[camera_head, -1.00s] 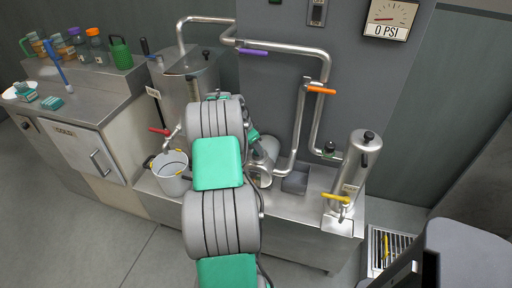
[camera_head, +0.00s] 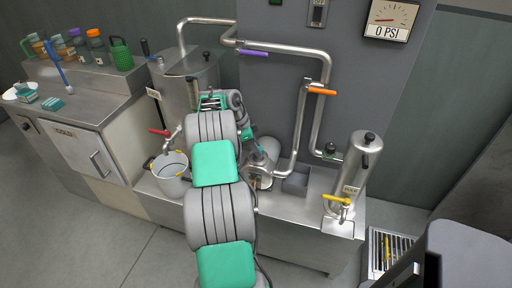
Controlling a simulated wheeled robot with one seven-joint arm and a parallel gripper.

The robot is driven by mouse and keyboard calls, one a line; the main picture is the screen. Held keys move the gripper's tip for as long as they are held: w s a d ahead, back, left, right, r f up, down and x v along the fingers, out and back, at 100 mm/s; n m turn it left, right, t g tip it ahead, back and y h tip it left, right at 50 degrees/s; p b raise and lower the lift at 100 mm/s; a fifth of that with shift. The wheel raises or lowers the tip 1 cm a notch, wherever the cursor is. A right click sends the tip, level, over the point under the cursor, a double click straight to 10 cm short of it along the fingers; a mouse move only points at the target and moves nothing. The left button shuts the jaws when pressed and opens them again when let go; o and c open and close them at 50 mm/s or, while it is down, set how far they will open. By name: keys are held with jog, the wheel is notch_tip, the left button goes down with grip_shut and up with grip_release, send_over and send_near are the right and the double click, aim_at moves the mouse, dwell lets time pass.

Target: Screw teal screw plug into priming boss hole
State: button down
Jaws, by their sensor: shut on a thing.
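My arm rises through the middle of the picture and bends over at the top. My gripper (camera_head: 257,157) points down at the metal pump casing (camera_head: 261,181) on the steel bench. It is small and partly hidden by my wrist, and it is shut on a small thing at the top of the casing. I take this for the teal screw plug, but its outline cannot be made out. The priming boss hole is hidden or too small to see. I cannot tell whether the plug touches it or stands upright.
A steel tank (camera_head: 188,82) and a grey bucket (camera_head: 171,176) are left of my arm. Pipes with a purple handle (camera_head: 254,53) and an orange handle (camera_head: 322,91) run behind. A steel cylinder (camera_head: 356,166) stands right. The gauge (camera_head: 391,19) reads 0 PSI.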

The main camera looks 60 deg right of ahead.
jog(key=shift+r+m+y+p, duration=0.15)
jog(key=shift+m+y+p, duration=0.15)
jog(key=shift+m+p, duration=0.4)
jog(key=c, duration=1.4)
grip_release()
jog(key=shift+w+d+f, duration=0.1)
jog(key=shift+f, duration=0.1)
jog(key=shift+c, duration=0.2)
jog(key=o, duration=0.5)
